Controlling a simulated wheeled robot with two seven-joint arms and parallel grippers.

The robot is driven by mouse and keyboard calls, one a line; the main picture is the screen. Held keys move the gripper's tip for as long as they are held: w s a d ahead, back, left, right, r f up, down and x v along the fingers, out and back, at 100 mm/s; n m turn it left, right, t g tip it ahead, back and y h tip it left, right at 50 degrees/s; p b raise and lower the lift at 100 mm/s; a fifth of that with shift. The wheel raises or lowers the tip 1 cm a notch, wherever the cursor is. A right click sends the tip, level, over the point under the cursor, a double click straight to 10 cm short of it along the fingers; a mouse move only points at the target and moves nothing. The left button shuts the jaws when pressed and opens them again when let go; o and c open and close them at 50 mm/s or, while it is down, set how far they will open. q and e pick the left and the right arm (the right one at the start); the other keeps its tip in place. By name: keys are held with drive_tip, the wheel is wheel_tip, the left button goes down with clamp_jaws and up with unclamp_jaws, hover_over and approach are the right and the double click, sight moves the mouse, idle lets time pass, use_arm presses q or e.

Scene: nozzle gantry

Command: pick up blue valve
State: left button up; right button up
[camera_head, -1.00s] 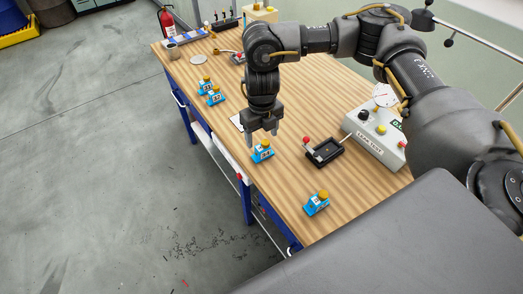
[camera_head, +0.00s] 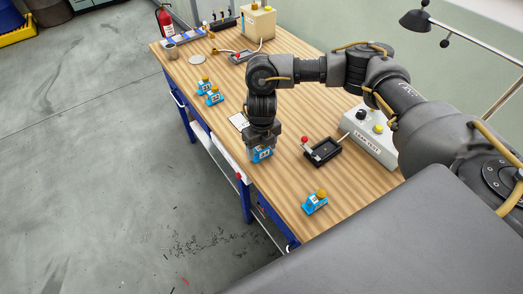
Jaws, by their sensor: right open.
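A blue valve (camera_head: 262,155) stands on the wooden table near its front edge. My right gripper (camera_head: 262,146) is lowered right over this valve, with its jaws open around the upper part; the valve's yellow top is hidden by the gripper. Another blue valve with a yellow top (camera_head: 314,203) sits nearer, to the right. Two more blue valves (camera_head: 205,87) and (camera_head: 214,97) stand close together farther back on the left. My left gripper is not in view.
A black tray fixture with a red knob (camera_head: 322,151) lies right of the gripper, beside the grey leak test box (camera_head: 369,138).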

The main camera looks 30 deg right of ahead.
drive_tip(key=c, duration=1.2)
drive_tip(key=shift+r, duration=0.1)
drive_tip(key=shift+w+r, duration=0.1)
drive_tip(key=shift+r, duration=0.5)
drive_tip(key=s+a+r+b, duration=0.3)
drive_tip(key=s+a+r, duration=0.4)
drive_tip(key=a+r, duration=0.4)
drive_tip(key=shift+a+r, duration=0.3)
drive_tip(key=shift+a, duration=0.25)
